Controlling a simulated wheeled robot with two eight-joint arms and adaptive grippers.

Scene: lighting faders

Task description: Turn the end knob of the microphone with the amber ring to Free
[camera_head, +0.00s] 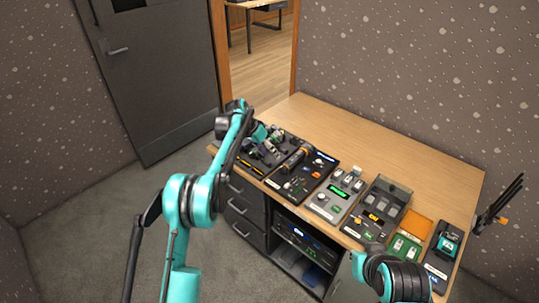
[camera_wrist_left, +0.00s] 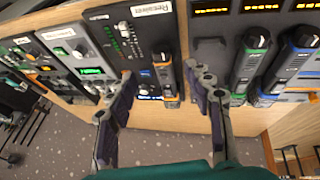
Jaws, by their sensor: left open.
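The microphone with the amber ring (camera_wrist_left: 165,75) lies on a black panel in the left wrist view, with an orange band near its lower end. It appears to be the dark microphone (camera_head: 297,157) on the second panel in the head view. My left gripper (camera_wrist_left: 162,82) is open, its fingers on either side of this microphone in the picture; I cannot tell whether they touch it. It also shows in the head view (camera_head: 254,132), above the desk's left end. The knob's marking is not readable.
A microphone with a green ring (camera_wrist_left: 249,65) and one with a blue ring (camera_wrist_left: 292,65) lie on the neighbouring panel. Several more panels stand along the front of the wooden desk (camera_head: 400,150). The desk's back part is clear. A black pronged object (camera_head: 497,203) stands at the right.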

